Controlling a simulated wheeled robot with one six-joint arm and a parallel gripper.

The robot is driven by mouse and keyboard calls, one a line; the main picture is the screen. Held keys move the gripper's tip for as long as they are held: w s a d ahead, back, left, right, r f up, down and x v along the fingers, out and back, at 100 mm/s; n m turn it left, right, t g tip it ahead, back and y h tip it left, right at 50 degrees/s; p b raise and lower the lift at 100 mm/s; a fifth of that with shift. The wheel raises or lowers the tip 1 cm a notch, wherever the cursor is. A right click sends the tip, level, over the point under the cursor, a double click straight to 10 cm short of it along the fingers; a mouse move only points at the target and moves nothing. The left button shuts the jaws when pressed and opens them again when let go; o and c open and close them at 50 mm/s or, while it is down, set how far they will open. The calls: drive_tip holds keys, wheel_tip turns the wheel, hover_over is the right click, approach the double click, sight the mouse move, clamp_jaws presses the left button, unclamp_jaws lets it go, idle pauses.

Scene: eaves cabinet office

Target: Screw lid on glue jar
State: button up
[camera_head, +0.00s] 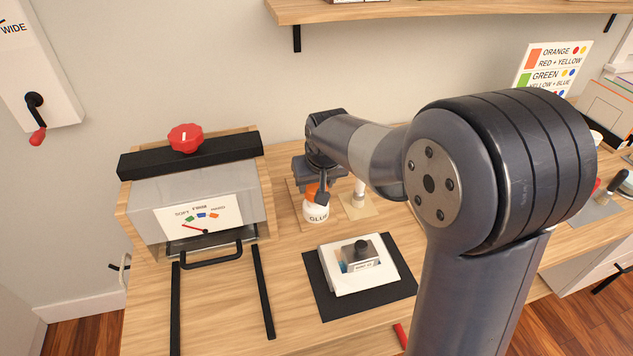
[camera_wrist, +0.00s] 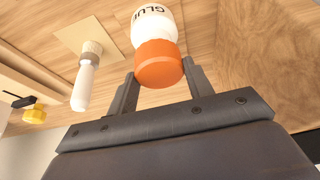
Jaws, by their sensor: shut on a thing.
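A white glue jar (camera_head: 317,212) stands upright on a wooden board at the back of the bench, below the end of my arm. Its orange lid (camera_head: 311,190) is at the jar's mouth, and in the wrist view the lid (camera_wrist: 159,63) meets the white jar (camera_wrist: 152,25) with no gap that I can see. My gripper (camera_head: 318,188) is shut on the lid from above; in the wrist view one finger of the gripper (camera_wrist: 160,78) is on each side of it. How far the threads engage cannot be seen.
A brush (camera_wrist: 86,82) stands on a small pale square beside the jar. A black mat (camera_head: 312,284) with a white framed block (camera_head: 358,268) lies in front. A grey press-like box (camera_head: 190,195) with a red knob (camera_head: 185,138) stands left. A shelf (camera_head: 400,10) hangs above.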

drive_tip(key=shift+f+b, duration=0.85)
drive_tip(key=shift+f, duration=0.35)
drive_tip(key=o, duration=1)
drive_tip(key=shift+r, duration=0.1)
drive_tip(key=v, duration=1)
drive_tip(key=shift+s+r+p, duration=0.2)
drive_tip(key=shift+r+p, duration=0.15)
drive_tip(key=shift+p, duration=0.05)
drive_tip(key=shift+f, duration=0.15)
drive_tip(key=x, duration=1)
drive_tip(key=shift+w+f+b, duration=0.2)
drive_tip(key=shift+f+b, duration=0.05)
drive_tip(key=shift+b, duration=0.1)
drive_tip(key=shift+r+p, duration=0.45)
drive_tip(key=shift+r, duration=0.15)
